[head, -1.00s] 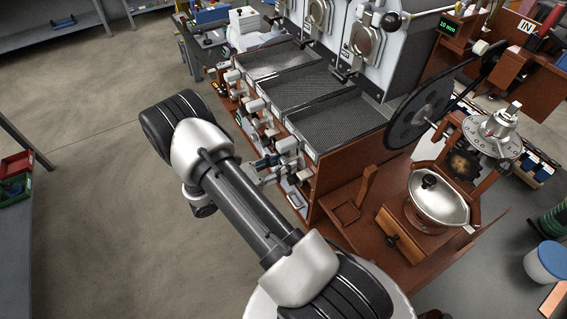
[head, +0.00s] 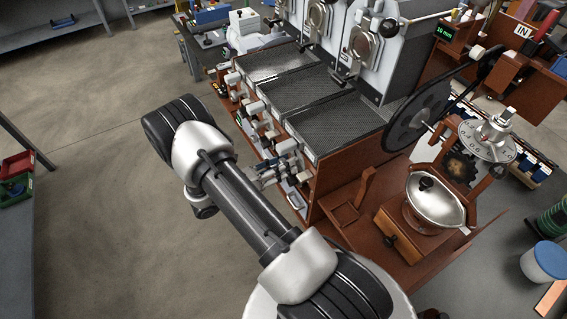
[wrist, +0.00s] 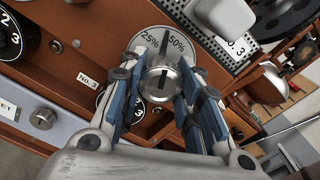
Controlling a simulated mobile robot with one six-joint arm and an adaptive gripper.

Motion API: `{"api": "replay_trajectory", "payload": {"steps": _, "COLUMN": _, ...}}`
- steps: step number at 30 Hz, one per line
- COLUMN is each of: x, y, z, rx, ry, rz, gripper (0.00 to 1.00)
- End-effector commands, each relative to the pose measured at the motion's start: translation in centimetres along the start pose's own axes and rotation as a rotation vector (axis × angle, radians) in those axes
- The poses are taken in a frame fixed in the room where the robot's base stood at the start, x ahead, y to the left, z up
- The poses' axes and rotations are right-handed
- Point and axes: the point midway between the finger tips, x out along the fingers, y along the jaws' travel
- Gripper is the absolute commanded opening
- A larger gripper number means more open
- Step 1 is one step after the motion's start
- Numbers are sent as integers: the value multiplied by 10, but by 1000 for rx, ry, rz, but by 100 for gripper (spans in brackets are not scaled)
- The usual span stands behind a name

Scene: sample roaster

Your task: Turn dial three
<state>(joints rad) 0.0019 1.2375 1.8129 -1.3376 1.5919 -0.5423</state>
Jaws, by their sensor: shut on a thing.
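In the wrist view, the blue fingers of my gripper (wrist: 163,88) are closed on a round silver knob (wrist: 163,76) with a dark slot mark. A black dial face with white digits (wrist: 138,112) shows behind the fingers, partly hidden by them. A label reading No.3 (wrist: 88,79) is on the brown panel to its left. In the head view, my gripper (head: 274,168) is at the near end of the machine's row of front knobs; the held knob is too small there to tell its angle.
A plate marked 25% and 50% (wrist: 163,42) lies just above the held knob. Another black numbered dial (wrist: 8,42) and a small silver knob (wrist: 42,118) are at the left. A wooden grinder (head: 400,236) stands right of my arm. Open floor (head: 90,200) lies left.

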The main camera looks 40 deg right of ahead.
Motion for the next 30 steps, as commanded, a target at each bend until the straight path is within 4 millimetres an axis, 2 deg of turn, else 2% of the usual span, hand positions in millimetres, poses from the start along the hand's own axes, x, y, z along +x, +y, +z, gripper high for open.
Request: {"api": "replay_trajectory", "payload": {"steps": 30, "x": 0, "y": -2, "z": 2, "rx": -965, "ry": -1, "rz": 1, "gripper": 7}}
